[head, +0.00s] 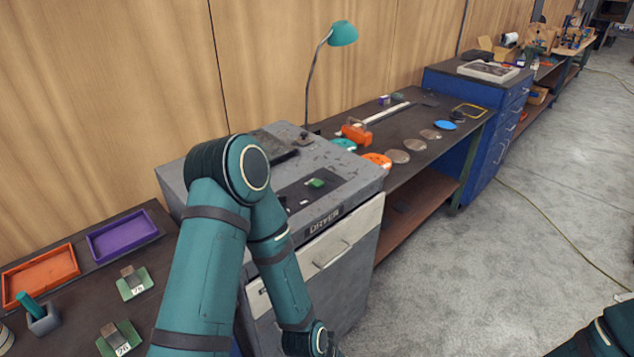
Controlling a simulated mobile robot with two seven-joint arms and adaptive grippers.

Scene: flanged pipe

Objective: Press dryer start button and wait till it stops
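The dryer (362,178) is a grey metal cabinet with a "DRYER" label (324,221) on its upper front edge. A green button (317,183) sits on the dark panel on its top. The dryer's light front drawer or door has a bar handle (332,254) and looks shut. My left arm stands in front of the dryer and covers its left side and part of the panel. Its forearm runs down to the bottom edge, and the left gripper is out of view. Only a part of my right arm shows at the bottom right; its gripper is not visible.
A dark bench on the left holds an orange tray (40,276), a purple tray (123,235) and small green-based parts. Beyond the dryer, a bench (462,131) carries discs and an orange tool (356,133). A teal lamp (343,34) stands behind. The carpet at right is mostly clear, with a cable.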

